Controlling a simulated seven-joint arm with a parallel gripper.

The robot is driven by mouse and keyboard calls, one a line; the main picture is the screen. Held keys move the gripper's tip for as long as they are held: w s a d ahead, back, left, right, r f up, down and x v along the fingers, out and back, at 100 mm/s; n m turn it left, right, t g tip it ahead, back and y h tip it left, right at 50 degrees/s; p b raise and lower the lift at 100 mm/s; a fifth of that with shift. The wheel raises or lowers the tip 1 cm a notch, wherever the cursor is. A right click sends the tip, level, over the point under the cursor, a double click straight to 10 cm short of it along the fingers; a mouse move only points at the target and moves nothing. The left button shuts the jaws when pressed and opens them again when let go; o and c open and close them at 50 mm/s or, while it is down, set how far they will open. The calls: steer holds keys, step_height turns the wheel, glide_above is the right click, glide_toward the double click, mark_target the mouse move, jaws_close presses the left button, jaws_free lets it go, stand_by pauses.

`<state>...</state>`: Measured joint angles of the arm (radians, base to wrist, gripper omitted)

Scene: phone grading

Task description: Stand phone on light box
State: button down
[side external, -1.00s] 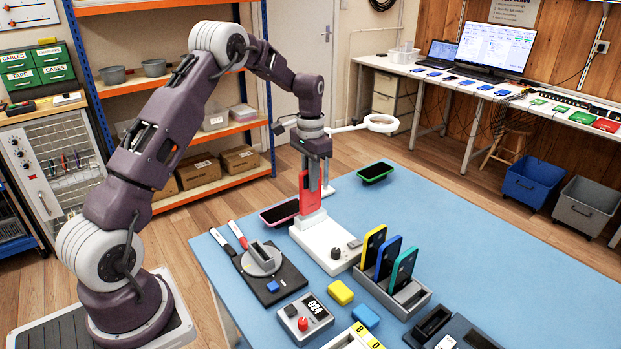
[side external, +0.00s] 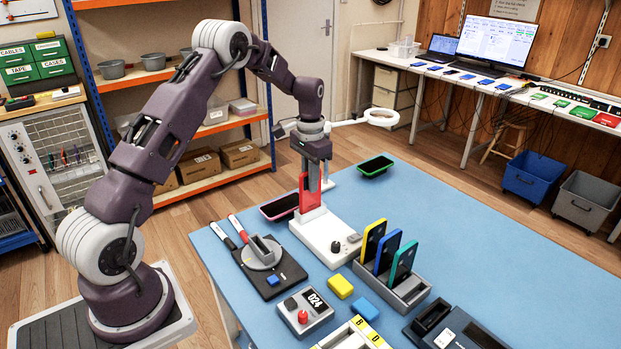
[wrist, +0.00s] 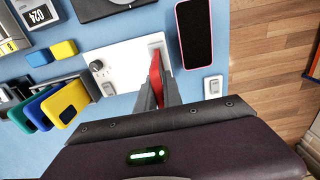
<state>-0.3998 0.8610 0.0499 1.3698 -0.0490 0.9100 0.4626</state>
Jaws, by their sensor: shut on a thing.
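The red phone (side external: 305,198) is upright in my gripper (side external: 314,186), which is shut on it. In the wrist view the red phone (wrist: 155,78) shows edge-on between the fingers of my gripper (wrist: 158,92). The white light box (side external: 322,246), with a dark knob and a small switch, is directly below on the blue table. In the wrist view the light box (wrist: 125,80) lies under and left of the phone. The phone's lower end is at the back part of the light box; I cannot tell whether it touches.
A pink-edged phone (side external: 279,207) lies close behind the light box. A rack (side external: 405,291) with yellow, blue and green phones stands at right. A black plate with a round stand (side external: 264,252) is at front left. A green-edged phone (side external: 375,165) lies farther back.

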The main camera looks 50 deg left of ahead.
steer(key=shift+f, duration=0.1)
stand_by(0.3)
steer(key=shift+f, duration=0.4)
steer(key=c, duration=1.1)
jaws_free()
steer(key=shift+r, duration=0.1)
steer(key=shift+r, duration=0.65)
steer(key=shift+r, duration=0.1)
